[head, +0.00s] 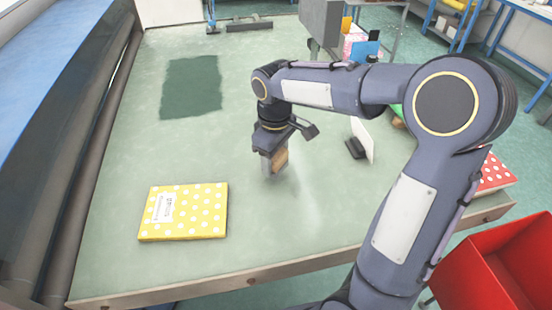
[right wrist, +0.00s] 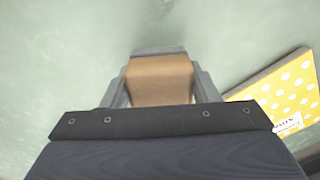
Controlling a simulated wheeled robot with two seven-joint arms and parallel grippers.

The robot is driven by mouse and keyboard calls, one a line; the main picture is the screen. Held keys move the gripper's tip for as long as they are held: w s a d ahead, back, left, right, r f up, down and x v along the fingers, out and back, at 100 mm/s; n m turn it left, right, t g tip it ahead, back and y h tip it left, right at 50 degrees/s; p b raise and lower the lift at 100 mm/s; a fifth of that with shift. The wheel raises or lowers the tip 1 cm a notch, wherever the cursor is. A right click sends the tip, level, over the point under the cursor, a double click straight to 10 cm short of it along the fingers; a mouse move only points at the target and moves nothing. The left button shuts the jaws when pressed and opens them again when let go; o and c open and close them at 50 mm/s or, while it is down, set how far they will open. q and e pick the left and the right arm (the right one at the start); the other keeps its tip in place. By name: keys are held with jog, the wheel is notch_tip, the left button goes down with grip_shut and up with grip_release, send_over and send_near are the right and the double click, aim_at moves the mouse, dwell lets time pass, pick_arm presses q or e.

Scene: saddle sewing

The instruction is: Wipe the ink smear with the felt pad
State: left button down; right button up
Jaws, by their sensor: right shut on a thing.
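My right gripper (head: 272,165) is over the middle of the green table, pointing down. It is shut on the felt pad (head: 281,158), a brown block with a grey edge. In the right wrist view the pad (right wrist: 160,80) sits between the two fingers (right wrist: 159,92). I cannot tell whether its underside touches the table. A dark green patch (head: 191,86) with uneven edges lies on the table farther back and to the left, apart from the pad. I cannot tell whether it is the ink smear; no other clear smear shows. My left gripper is out of view.
A yellow dotted book (head: 184,211) lies at the front left of the table (head: 120,150). A small black thing with a white panel (head: 361,140) stands right of the gripper. A red dotted book (head: 495,172) lies at the right edge. A red bin (head: 500,265) stands beside the table.

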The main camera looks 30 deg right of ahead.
jog(key=shift+r+p, duration=0.3)
jog(key=shift+r, duration=0.45)
jog(key=shift+w+r+p, duration=0.15)
jog(key=shift+r+p, duration=0.5)
jog(key=shift+p, duration=0.05)
jog(key=shift+r+p, duration=1.1)
jog(key=shift+r, duration=0.2)
